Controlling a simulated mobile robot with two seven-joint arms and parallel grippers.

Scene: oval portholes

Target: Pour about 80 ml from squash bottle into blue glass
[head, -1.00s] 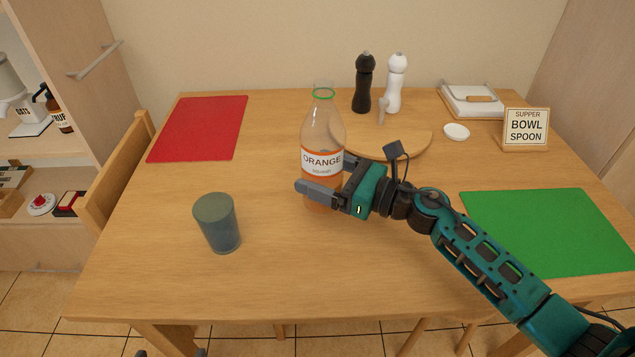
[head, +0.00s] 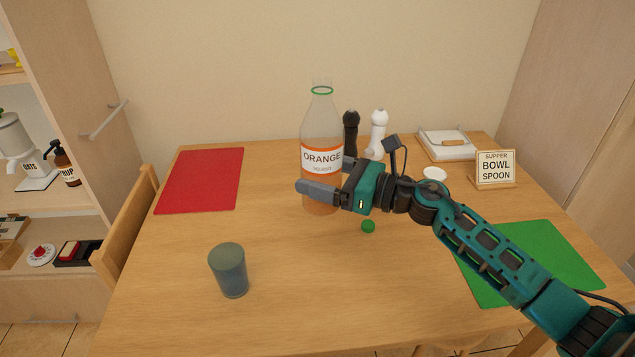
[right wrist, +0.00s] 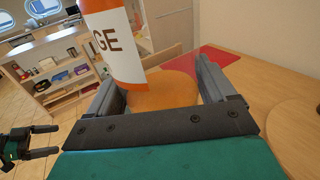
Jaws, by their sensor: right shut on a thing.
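The squash bottle (head: 322,130), clear with an orange label and green neck ring, stands upright in my right gripper (head: 325,190). That gripper is shut on its lower part, below the label, with orange squash inside. The wrist view also shows the bottle (right wrist: 165,90) between both fingers. It appears to be held above the table. The blue glass (head: 229,272) stands upright on the table, to the left of and nearer than the bottle; its contents cannot be made out. My left gripper (right wrist: 48,140) shows at the left of the wrist view, open and empty, away from both.
A small green cap (head: 368,226) lies on the table by my right gripper. Black (head: 351,133) and white (head: 377,134) mills stand behind. A red mat (head: 200,180) lies left, a green mat (head: 535,262) right, and a sign (head: 495,169) back right. Table around the glass is clear.

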